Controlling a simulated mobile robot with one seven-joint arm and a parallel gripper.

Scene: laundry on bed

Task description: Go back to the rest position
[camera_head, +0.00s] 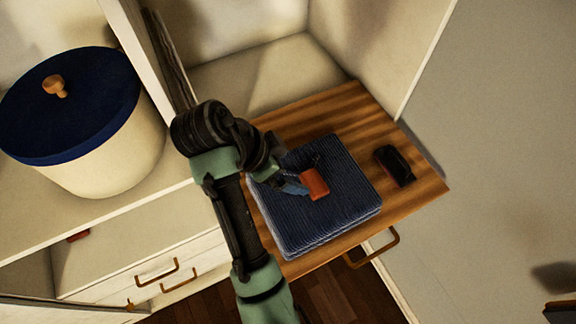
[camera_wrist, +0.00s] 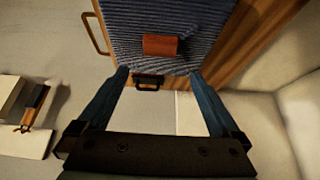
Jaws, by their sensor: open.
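My gripper (camera_head: 296,180) is over a folded dark blue ribbed cloth (camera_head: 345,205) in the head view. In the wrist view my gripper (camera_wrist: 159,74) shows two blue fingers spread well apart, with nothing held between them. The cloth (camera_wrist: 200,18) lies beyond the fingertips there, with an orange-brown patch (camera_wrist: 160,45) on it. I cannot tell whether a fingertip touches the cloth. The cloth lies on a wooden surface (camera_head: 425,187). My arm is stretched out over it from below.
A small black object (camera_head: 394,166) lies on the wood right of the cloth. A cream container (camera_head: 100,170) with a blue lid (camera_head: 75,105) stands at the left. Cabinet walls close in behind; drawers with brass handles (camera_head: 157,272) are at lower left. A grey wall (camera_head: 500,150) is at right.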

